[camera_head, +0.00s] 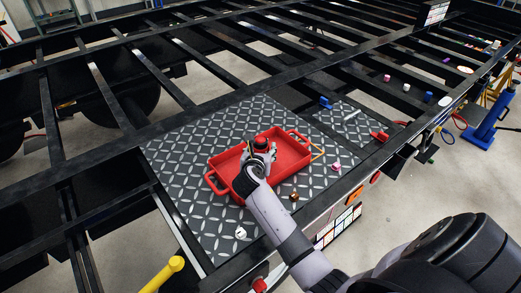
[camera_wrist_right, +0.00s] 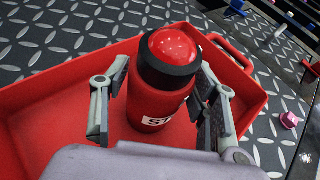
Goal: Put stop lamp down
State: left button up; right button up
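The stop lamp (camera_wrist_right: 162,95) is a red cylinder with a black collar, a glossy red dome and a white label, partly cut off, reading "ST". It is upright within the red tray (camera_head: 217,163); whether its base touches the tray floor is hidden. My right gripper (camera_wrist_right: 160,85) has one finger on each side of the lamp, and its pads appear to press on it. In the head view the right gripper (camera_head: 258,160) reaches into the tray from the lower right and partly covers the lamp (camera_head: 260,143). My left gripper is not in view.
The tray, also in the wrist view (camera_wrist_right: 60,80), lies on a diamond plate (camera_head: 190,135) on the black trailer frame (camera_head: 130,125). Small parts lie around it: a pink one (camera_head: 336,167), a white one (camera_head: 240,232) and a blue one (camera_head: 326,103). The tray's right part is clear.

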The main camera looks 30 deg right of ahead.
jog(key=shift+o, duration=0.9)
jog(key=shift+s+a+r, duration=0.1)
jog(key=shift+r, duration=0.05)
jog(key=v, duration=1.1)
jog(key=shift+s+a+r+b, duration=0.2)
jog(key=shift+s+a+b, duration=0.05)
jog(key=shift+b, duration=0.1)
